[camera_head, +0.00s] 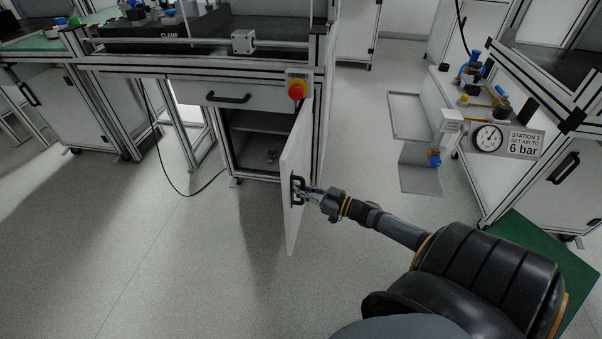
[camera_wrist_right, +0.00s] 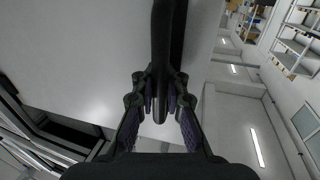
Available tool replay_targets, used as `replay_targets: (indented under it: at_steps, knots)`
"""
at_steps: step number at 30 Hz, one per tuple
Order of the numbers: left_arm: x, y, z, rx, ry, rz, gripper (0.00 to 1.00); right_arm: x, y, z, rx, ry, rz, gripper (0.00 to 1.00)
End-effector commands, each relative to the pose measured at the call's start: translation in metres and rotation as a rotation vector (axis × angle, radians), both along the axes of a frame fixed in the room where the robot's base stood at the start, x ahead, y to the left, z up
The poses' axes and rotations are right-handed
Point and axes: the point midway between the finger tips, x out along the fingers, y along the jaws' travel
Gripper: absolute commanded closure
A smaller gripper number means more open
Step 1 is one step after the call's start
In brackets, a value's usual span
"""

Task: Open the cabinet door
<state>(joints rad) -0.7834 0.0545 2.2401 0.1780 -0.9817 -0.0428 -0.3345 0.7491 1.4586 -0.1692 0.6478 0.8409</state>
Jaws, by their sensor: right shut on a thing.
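The cabinet door (camera_head: 292,215) is a white panel below the workbench. It stands swung out from the cabinet, seen nearly edge-on, and the dark shelves inside the cabinet (camera_head: 258,128) show to its left. My right gripper (camera_head: 304,191) is shut on the door's black handle (camera_head: 296,190), on the door's right face. In the right wrist view the handle (camera_wrist_right: 162,50) runs between the two fingers (camera_wrist_right: 160,100), with the pale door panel (camera_wrist_right: 100,60) behind it. My left gripper is not in view.
A drawer (camera_head: 255,97) with a black handle sits above the cabinet. A red emergency button (camera_head: 296,91) is on the bench corner. A station with a gauge (camera_head: 488,138) stands at right. A black cable (camera_head: 175,188) lies on the floor at left. The floor in front is clear.

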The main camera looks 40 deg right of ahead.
Motion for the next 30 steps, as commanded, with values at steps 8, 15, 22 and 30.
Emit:
replay_targets:
  at_steps: [8, 15, 22, 30]
  knots:
    - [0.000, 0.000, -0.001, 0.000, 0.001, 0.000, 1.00, -0.002, 0.002, -0.002, 0.001, 0.002, 0.004, 1.00]
    - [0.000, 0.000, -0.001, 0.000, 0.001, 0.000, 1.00, -0.002, 0.002, -0.001, 0.001, 0.000, 0.004, 0.77]
    - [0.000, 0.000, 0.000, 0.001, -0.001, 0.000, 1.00, -0.004, 0.000, -0.001, -0.002, 0.001, 0.004, 0.77]
    - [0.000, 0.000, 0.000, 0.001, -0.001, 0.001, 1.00, -0.053, -0.021, -0.004, -0.004, 0.010, 0.007, 0.77]
